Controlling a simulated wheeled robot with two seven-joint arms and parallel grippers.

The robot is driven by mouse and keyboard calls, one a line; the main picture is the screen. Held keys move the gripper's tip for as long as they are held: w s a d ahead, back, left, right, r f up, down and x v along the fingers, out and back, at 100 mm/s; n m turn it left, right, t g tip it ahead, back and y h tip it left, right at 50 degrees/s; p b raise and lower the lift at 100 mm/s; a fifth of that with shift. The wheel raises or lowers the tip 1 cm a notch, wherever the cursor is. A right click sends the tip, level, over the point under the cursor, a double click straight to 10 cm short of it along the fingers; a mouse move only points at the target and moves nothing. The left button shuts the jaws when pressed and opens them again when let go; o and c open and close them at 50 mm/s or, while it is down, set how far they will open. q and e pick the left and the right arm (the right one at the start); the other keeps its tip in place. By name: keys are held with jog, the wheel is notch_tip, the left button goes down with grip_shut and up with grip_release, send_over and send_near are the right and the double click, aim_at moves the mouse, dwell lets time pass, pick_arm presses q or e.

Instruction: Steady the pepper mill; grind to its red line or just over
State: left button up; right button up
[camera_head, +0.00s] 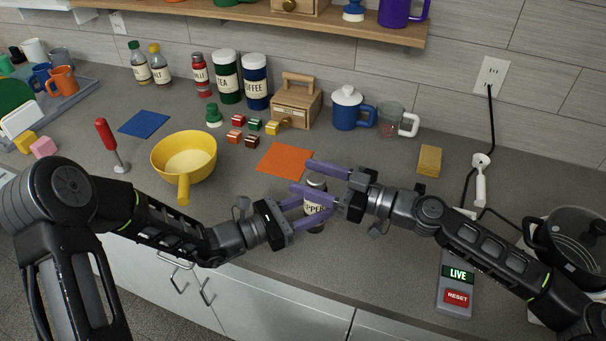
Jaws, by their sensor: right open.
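The pepper mill (315,207) stands upright near the counter's front edge, with a pale label partly covered and a grey top. My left gripper (309,209) comes from the left with its lavender fingers around the labelled body, shut on it. My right gripper (309,177) comes from the right and is open, its two fingers apart at the height of the mill's top. Its lower finger passes in front of part of the top. I cannot make out a red line on the mill.
An orange mat (284,160) lies behind the mill. A yellow pan (184,158) stands left, its handle toward the front. A grey box with LIVE and RESET panels (455,284) lies at right, near a black pot (568,250). A sponge (429,160) lies behind my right arm.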

jog(key=shift+x, duration=1)
jog(key=shift+c, duration=0.2)
jog(key=shift+d, duration=0.1)
grip_shut()
jog(key=shift+m+t, duration=0.3)
jog(key=shift+t, duration=0.1)
